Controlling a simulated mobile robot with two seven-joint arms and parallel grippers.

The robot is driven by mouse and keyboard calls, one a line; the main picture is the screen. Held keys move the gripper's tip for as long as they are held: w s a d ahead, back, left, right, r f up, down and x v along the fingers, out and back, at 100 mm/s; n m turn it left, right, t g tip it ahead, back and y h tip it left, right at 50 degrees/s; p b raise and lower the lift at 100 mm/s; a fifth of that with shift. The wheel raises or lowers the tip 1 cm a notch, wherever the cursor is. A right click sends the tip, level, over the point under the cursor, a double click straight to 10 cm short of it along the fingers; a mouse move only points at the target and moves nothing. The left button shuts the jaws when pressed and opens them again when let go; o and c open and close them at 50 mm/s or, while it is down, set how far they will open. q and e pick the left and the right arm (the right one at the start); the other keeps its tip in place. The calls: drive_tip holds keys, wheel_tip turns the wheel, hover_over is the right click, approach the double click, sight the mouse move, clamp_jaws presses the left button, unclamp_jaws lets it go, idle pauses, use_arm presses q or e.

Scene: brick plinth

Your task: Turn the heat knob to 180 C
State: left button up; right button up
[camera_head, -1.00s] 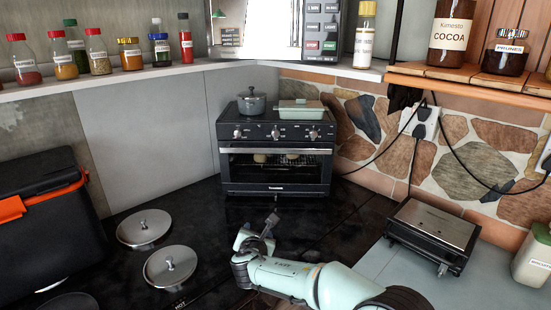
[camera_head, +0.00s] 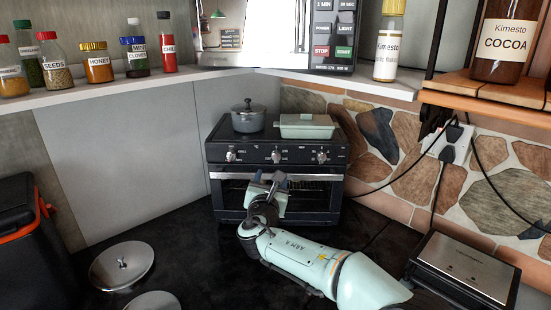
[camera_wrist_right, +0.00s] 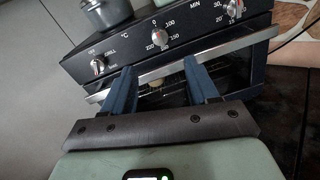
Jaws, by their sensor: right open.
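The black oven (camera_head: 215,180) stands against the back corner with three silver knobs on its front panel. The heat knob (camera_head: 276,156) is the middle one; in the right wrist view the heat knob (camera_wrist_right: 159,36) has a °C mark and numbers such as 100, 150 and 220 around it. Its exact setting is too small to read. My right gripper (camera_head: 268,178) is in front of the oven door, just below the heat knob and apart from it. Its two blue fingers (camera_wrist_right: 160,68) are spread and empty. My left gripper is not in view.
A left knob (camera_head: 231,155) and a right MIN knob (camera_head: 321,157) flank the heat knob. The door handle (camera_wrist_right: 210,57) crosses near the fingers. A grey pot (camera_head: 248,121) and a green dish (camera_head: 306,127) stand on top. A grill (camera_head: 467,265) is at right.

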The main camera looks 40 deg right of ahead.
sight(276, 159)
drive_tip(key=p+x, duration=0.4)
drive_tip(key=x, duration=0.7)
drive_tip(key=shift+w+d+f, duration=0.1)
drive_tip(key=shift+w+d, duration=0.15)
drive_tip(key=shift+w, duration=0.1)
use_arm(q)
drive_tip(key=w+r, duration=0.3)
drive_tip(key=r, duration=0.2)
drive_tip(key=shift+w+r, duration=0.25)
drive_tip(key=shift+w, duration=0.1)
use_arm(e)
drive_tip(key=c, duration=1)
drive_tip(key=shift+c, duration=0.2)
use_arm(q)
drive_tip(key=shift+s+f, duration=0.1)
use_arm(e)
drive_tip(key=shift+s, duration=0.1)
